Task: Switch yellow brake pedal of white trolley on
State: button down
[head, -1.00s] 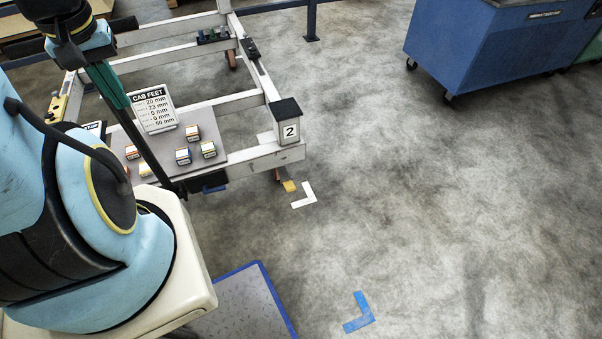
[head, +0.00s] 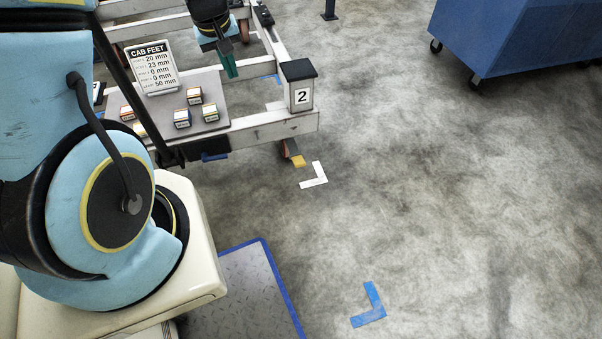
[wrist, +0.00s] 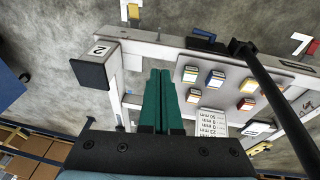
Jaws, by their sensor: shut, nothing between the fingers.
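The white trolley (head: 268,131) stands at the upper left of the head view, with a black-capped corner post marked "2". The yellow brake pedal (head: 298,160) sticks out low beside a caster, below that corner, near the floor. It also shows small at the top of the wrist view (wrist: 134,11). My gripper (head: 230,74) has green fingers, shut and empty, and points down over the trolley frame behind the grey shelf. In the wrist view the fingers (wrist: 164,76) lie side by side, apart from the pedal. The pedal's exact tilt is too small to tell.
A grey shelf (head: 213,127) holds several small boxes and a "CAB FEET" sign (head: 153,66). A blue cabinet (head: 500,40) on casters stands at the upper right. White (head: 315,176) and blue (head: 370,306) corner marks lie on the floor. The floor right of the trolley is clear.

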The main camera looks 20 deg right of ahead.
jog(key=d+f+t+b, duration=0.1)
jog(key=d+f+b, duration=0.3)
jog(key=f, duration=0.7)
jog(key=s+d+f+t+b, duration=0.1)
jog(key=d+f+b, duration=0.4)
jog(key=d+f, duration=0.3)
jog(key=s+d+f+t+y+b, duration=0.1)
jog(key=d+f+b, duration=0.4)
jog(key=f, duration=0.8)
jog(key=shift+d+f, duration=0.4)
jog(key=shift+d, duration=0.05)
jog(key=b, duration=0.4)
send_over(299, 162)
jog(key=f, duration=0.9)
jog(key=shift+s+f, duration=0.2)
jog(key=shift+s, duration=0.2)
jog(key=shift+s+f+b, duration=0.25)
jog(key=shift+f+b, duration=0.05)
jog(key=shift+f, duration=0.3)
jog(key=shift+s+f+b, duration=0.2)
jog(key=shift+f+b, duration=0.05)
jog(key=shift+f, duration=0.3)
jog(key=shift+s+f, duration=0.2)
jog(key=shift+f, duration=0.3)
jog(key=shift+f, duration=0.1)
